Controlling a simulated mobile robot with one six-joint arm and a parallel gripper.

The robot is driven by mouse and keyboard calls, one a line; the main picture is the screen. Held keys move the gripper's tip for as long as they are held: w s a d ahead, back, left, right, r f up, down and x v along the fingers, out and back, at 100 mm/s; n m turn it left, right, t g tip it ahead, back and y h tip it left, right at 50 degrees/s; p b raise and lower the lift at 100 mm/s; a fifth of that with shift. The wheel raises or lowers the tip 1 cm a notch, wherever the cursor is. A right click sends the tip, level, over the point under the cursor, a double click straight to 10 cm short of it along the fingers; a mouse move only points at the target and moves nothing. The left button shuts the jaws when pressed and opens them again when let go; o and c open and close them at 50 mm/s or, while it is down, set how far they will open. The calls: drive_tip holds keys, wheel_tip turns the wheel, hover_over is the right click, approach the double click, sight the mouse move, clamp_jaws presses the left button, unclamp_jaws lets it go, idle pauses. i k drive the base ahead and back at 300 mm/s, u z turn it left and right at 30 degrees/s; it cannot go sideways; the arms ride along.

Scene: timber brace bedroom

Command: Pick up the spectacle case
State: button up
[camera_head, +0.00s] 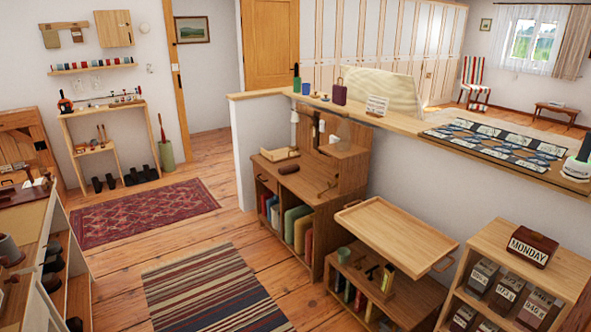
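I cannot pick out the spectacle case with certainty. A small dark brown oblong thing (289,169) lies on the wooden desk (300,184) below the half-wall, near the desk's left side. A thin dark brown item (328,189) lies farther right on the same desk. Either could be the case, but both are too small to tell. My gripper is not in view.
The low shelf unit's tray top (395,235) and a shelf with a MONDAY block (532,246) stand at right. Cluttered shelving (75,290) runs along the left. The floor between holds a striped rug (215,292) and a red rug (145,211), otherwise clear.

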sight(288, 169)
drive_tip(key=u, duration=0.3)
drive_tip(key=i, duration=1.8)
drive_tip(key=u, duration=0.65)
drive_tip(key=i, duration=0.8)
drive_tip(key=u, duration=0.3)
drive_tip(key=i, duration=1.15)
drive_tip(key=u, duration=0.2)
